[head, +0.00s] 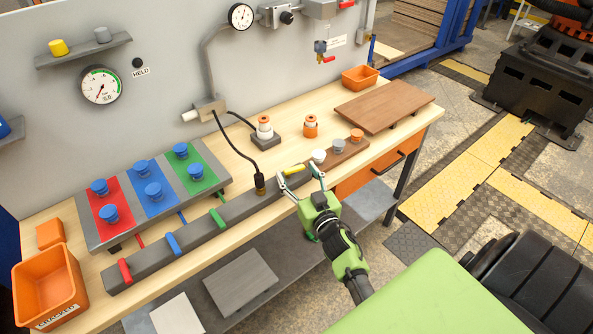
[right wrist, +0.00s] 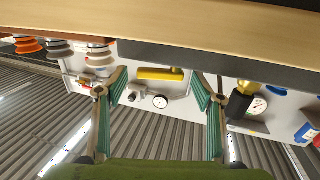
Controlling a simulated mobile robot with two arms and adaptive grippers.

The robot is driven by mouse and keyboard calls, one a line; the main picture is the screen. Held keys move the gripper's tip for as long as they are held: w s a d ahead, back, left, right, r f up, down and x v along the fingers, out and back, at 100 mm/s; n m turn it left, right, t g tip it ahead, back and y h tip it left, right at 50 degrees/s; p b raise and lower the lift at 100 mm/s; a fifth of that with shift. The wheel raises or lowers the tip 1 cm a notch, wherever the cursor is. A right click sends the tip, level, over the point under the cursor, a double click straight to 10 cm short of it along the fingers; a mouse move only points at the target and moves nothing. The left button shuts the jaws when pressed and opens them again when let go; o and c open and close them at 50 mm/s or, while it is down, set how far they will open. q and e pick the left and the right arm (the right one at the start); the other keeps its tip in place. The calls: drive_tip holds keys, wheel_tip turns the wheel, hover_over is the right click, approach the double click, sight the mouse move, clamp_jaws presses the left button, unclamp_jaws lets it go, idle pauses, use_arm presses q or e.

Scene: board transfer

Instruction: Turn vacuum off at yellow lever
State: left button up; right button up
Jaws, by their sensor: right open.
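The yellow lever (head: 293,170) sits at the right end of the long dark grey bar (head: 205,233) along the front of the bench. It also shows in the right wrist view (right wrist: 160,74), lying sideways against the bar. My right gripper (head: 298,177) is open and empty, with one fingertip on each side of the lever. In the right wrist view the lever appears between the two green fingers (right wrist: 159,82), and I see no clear contact. My left gripper is out of view.
A black hose fitting (head: 260,184) rises from the bar just left of my right gripper. White, grey and orange suction cups stand on a brown strip (head: 350,148) to its right. Red (head: 124,271), blue (head: 173,244) and green (head: 218,218) levers sit further left.

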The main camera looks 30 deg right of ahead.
drive_tip(key=shift+w, duration=0.5)
drive_tip(key=c, duration=1.1)
drive_tip(key=shift+d+r, duration=0.1)
